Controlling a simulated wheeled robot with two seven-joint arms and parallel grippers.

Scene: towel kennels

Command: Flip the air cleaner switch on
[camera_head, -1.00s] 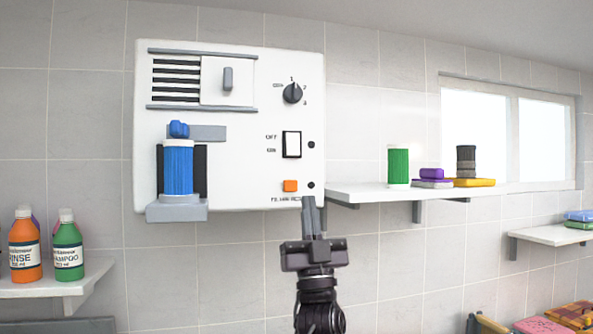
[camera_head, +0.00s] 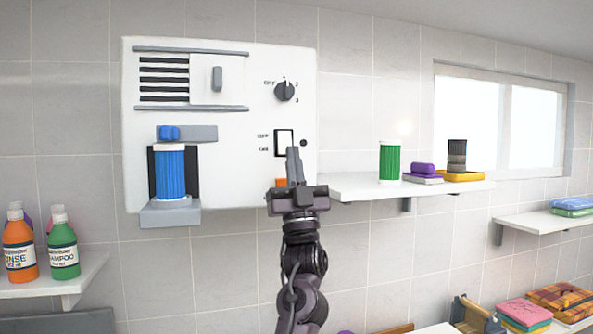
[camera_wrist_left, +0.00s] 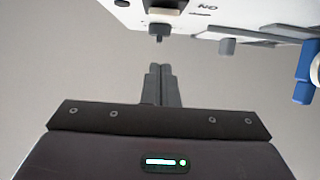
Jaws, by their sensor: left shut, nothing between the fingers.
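The white air cleaner panel (camera_head: 225,75) is mounted on the tiled wall. Its rocker switch (camera_head: 284,141) is white in a black frame, with OFF and ON labels to its left. My left gripper (camera_head: 294,152) is shut and empty, its fingertips overlapping the switch's lower edge in the head view. An orange button (camera_head: 281,182) is partly hidden behind my gripper. Whether my fingertips touch the switch cannot be told. My right gripper is not in view.
A dial (camera_head: 285,91) sits above the switch. A blue filter cartridge (camera_head: 170,172) stands in a grey holder on the panel's left. A shelf (camera_head: 350,188) with a green cartridge (camera_head: 389,161) juts out to the right. Bottles (camera_head: 64,250) stand at lower left.

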